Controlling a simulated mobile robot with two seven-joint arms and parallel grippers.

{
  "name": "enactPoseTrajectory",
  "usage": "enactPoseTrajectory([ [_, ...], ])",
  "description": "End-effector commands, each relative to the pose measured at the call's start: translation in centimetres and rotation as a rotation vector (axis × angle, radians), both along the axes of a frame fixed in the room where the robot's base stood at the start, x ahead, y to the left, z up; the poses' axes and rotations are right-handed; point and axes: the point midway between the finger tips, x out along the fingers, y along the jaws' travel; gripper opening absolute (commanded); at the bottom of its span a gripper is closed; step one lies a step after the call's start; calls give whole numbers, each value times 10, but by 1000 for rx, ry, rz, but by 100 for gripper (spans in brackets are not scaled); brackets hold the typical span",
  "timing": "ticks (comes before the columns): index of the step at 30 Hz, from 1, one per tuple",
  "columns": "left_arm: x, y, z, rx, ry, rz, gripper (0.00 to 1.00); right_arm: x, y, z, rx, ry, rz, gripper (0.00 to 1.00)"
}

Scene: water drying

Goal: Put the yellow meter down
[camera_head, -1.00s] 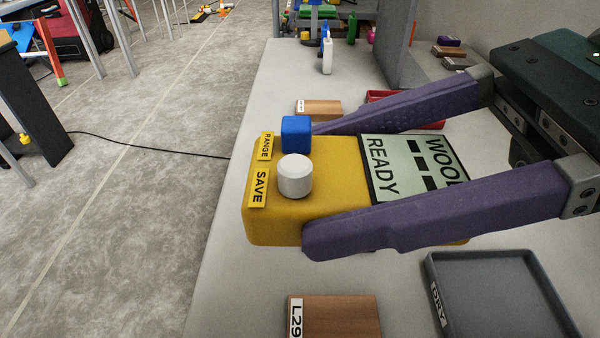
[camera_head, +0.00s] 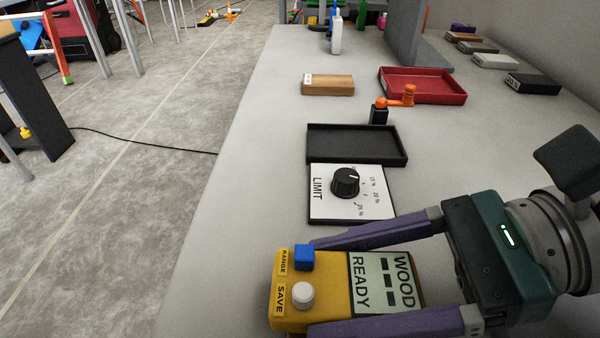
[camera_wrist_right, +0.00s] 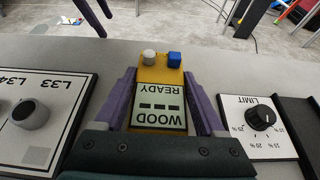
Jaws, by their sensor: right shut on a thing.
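The yellow meter (camera_head: 335,290) has a blue button, a white knob, RANGE and SAVE labels and a screen reading WOOD READY. My right gripper (camera_head: 310,288) is shut on it, one purple finger along each side. The meter is at the bottom of the head view, near the table's left edge. In the right wrist view the meter (camera_wrist_right: 158,95) sits between the fingers (camera_wrist_right: 160,85). I cannot tell whether its underside touches the table.
The LIMIT dial panel (camera_head: 350,193) and a black tray (camera_head: 357,145) lie just beyond the meter. A red tray (camera_head: 425,86), an orange crank (camera_head: 400,98) and a wood block (camera_head: 328,86) are farther back. A panel marked L33 and L34 (camera_wrist_right: 45,115) shows in the wrist view.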

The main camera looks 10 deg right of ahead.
Motion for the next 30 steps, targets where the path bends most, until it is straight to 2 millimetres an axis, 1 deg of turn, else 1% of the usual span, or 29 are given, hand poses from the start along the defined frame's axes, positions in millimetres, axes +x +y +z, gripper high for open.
enactPoseTrajectory([
  [1,0,0,-5,0,1,-1,100,0,1,-7,3,-1,-1,0],
  [7,-1,0,-3,0,2,0,100,0,0,-5,2,-1,0,0],
  [11,-1,0,-5,1,3,0,100,0,0,-8,2,-1,0,0],
  [12,-1,0,-5,1,3,0,100,0,0,-9,1,-1,0,73],
  [19,-1,-1,-4,-2,3,1,100,0,0,-8,1,-1,0,99],
  [26,-1,-2,-4,-9,3,6,100,0,0,-8,0,-1,0,100],
  [28,-1,-2,-3,-10,3,6,100,0,0,-5,0,-1,0,100],
  [30,-1,-3,-1,-10,3,6,100,-2,-6,-3,-3,1,-1,100],
])
